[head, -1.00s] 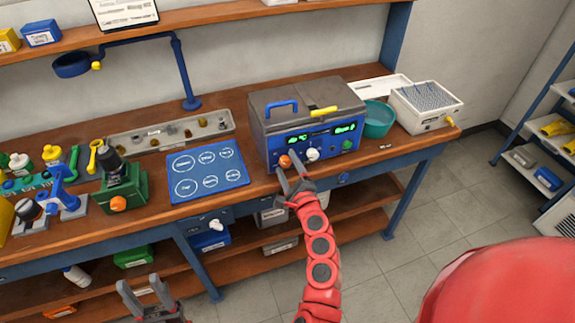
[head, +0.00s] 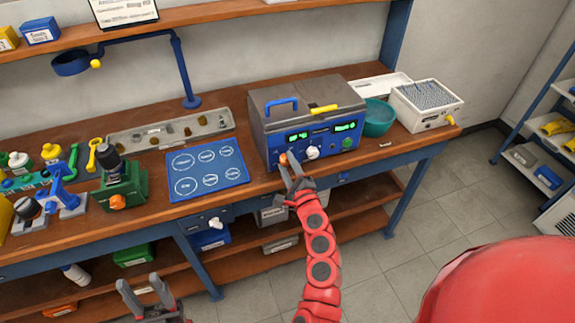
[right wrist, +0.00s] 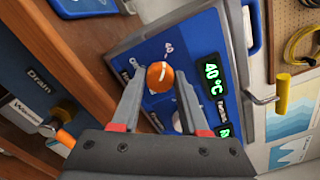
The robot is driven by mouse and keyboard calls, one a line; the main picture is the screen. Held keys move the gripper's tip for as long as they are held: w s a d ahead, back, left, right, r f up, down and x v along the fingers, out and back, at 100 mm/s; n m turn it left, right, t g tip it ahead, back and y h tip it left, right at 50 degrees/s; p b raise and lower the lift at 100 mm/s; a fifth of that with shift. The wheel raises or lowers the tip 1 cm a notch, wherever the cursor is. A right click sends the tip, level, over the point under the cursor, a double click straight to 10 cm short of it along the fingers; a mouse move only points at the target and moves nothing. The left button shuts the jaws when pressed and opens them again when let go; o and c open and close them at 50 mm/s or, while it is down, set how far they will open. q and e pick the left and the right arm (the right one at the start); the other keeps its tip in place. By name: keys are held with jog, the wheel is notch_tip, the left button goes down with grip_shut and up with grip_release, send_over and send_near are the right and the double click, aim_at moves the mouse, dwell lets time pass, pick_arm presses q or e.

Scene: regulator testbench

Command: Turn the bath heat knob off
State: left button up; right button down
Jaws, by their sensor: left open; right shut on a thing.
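The bath (head: 305,107) is a grey-lidded box with a blue front panel and lit green readouts. An orange knob (head: 283,159) sits at the left of its panel, partly hidden by my gripper. In the right wrist view the orange knob (right wrist: 160,76) has a white line on its face, and a display (right wrist: 212,77) beside it reads 40 °C. My right gripper (head: 291,165) is shut on the orange knob, with its fingertips (right wrist: 160,82) on either side of it. My left gripper (head: 146,289) is open and empty, low in front of the bench.
A white knob (head: 312,153) sits close to the right of the orange one. A teal bowl (head: 378,120) and a white rack box (head: 427,104) stand to the right. A blue mat (head: 207,169) and a green device (head: 122,187) are to the left.

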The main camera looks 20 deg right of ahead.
jog(key=n+b, duration=0.2)
jog(key=n, duration=0.1)
jog(key=shift+f+n+b, duration=0.15)
jog(key=shift+n+b, duration=0.15)
jog(key=n+b, duration=0.3)
jog(key=n, duration=0.2)
jog(key=n+b, duration=0.3)
jog(key=n, duration=0.2)
jog(key=shift+f+b, duration=0.1)
jog(key=shift+b, duration=0.2)
jog(key=shift+n+b, duration=1.25)
jog(key=shift+n, duration=0.65)
jog(key=shift+c, duration=2.1)
grip_release()
jog(key=shift+s, duration=0.1)
